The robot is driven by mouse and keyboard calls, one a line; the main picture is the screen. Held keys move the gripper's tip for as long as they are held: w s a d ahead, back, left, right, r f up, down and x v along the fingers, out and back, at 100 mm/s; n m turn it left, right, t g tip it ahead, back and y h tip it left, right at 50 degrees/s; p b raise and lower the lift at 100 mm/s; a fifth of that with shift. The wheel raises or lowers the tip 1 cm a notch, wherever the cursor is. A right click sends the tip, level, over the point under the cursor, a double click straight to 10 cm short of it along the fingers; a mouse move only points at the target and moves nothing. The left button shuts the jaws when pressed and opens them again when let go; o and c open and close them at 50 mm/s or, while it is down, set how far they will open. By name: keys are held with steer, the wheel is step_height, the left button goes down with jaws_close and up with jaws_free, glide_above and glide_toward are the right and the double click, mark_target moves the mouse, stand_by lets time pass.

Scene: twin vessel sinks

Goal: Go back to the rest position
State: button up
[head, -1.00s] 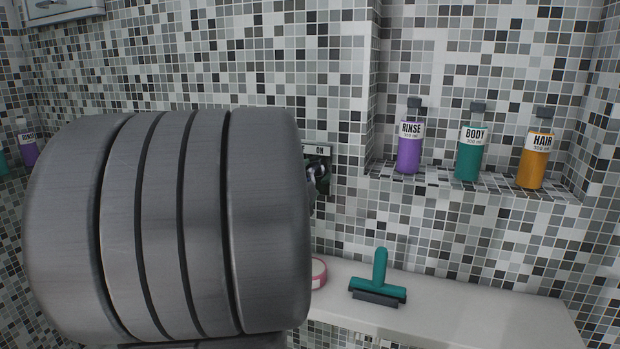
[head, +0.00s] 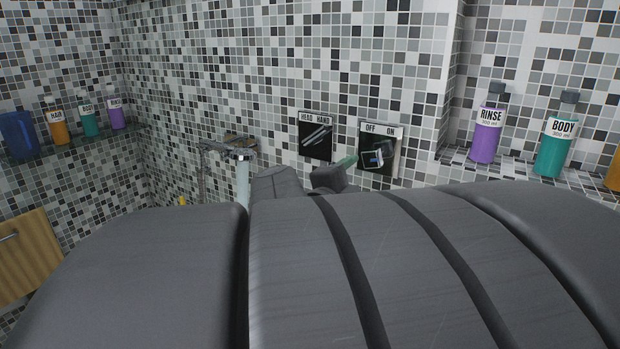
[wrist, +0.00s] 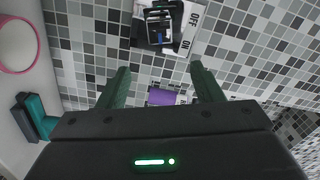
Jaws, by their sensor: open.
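My gripper shows in the wrist view (wrist: 160,80) with its two green fingers wide apart and nothing between them. In the head view its fingertip (head: 347,162) shows just left of the OFF/ON control (head: 378,156), partly overlapping its panel; I cannot tell if they touch. In the wrist view the OFF/ON control (wrist: 163,24) lies above the fingers, apart from them in the picture. My thick grey arm fills the lower head view and hides most of the gripper.
The HEAD/HAND control (head: 316,138) is left of OFF/ON. RINSE (head: 488,124) and BODY (head: 559,136) bottles stand in the right niche. Bottles and a blue cup (head: 20,134) line the left shelf.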

mark_target(376, 160)
steer(key=b+x, duration=0.1)
steer(key=x, duration=1.3)
steer(key=shift+a, duration=0.1)
